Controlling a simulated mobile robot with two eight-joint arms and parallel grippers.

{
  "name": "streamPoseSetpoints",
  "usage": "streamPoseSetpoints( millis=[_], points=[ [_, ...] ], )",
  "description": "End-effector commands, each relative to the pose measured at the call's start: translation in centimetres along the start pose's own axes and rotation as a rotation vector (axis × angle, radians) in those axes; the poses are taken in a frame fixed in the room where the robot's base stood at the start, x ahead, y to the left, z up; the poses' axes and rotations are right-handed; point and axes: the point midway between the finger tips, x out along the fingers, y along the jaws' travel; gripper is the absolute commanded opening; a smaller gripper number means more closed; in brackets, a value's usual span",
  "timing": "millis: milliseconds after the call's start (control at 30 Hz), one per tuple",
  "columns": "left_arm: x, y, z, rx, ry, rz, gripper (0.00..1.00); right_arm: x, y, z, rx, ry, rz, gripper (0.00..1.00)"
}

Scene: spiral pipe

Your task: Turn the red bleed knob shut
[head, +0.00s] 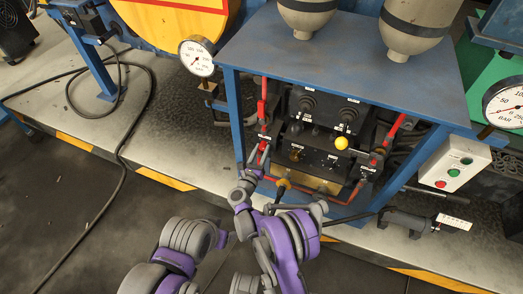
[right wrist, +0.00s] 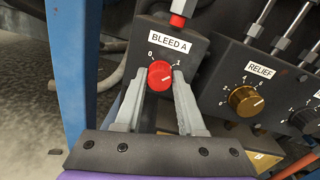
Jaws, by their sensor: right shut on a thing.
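The red bleed knob (right wrist: 160,75) sits on the front of a dark valve box (right wrist: 168,46) labelled BLEED A in the right wrist view. Its scale runs from 0 at upper left to 1 at upper right, and its pale mark points to the right, nearer the 1. My right gripper (right wrist: 160,82) has one finger on each side of the knob and is shut on it. In the head view my right gripper (head: 257,164) reaches the lower left of the blue frame, where the knob is too small and covered to make out. My left gripper is not in view.
A brass RELIEF knob (right wrist: 242,101) is on the panel just right of the gripper. A blue frame post (right wrist: 70,70) stands close on the left.

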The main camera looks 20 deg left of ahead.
Motion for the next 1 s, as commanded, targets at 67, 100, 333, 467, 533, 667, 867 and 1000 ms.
streamPoseSetpoints(
  millis=[67,100,333,467,533,667,867,1000],
  points=[
    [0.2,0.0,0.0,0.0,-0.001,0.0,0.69,0.1,0.0,0.0,-0.014,0.0,0.0,0.0],
    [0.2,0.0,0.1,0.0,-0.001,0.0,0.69,0.1,0.0,0.0,-0.026,0.001,0.0,0.0],
    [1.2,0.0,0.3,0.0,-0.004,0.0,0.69,0.1,0.0,-0.1,-0.147,0.006,0.0,0.0],
    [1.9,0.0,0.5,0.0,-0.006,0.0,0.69,0.1,0.0,-0.1,-0.255,0.011,0.001,0.0],
    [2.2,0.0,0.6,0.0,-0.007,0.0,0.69,0.1,0.0,-0.1,-0.32,0.014,0.002,0.0],
    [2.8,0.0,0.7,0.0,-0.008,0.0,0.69,0.1,0.0,-0.1,-0.443,0.02,0.003,0.0],
    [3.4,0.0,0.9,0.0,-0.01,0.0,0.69,0.1,-0.1,0.0,-0.634,0.028,0.004,0.0],
    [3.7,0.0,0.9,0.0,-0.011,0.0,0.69,0.1,-0.1,0.1,-0.767,0.034,0.004,0.0]
  ],
)
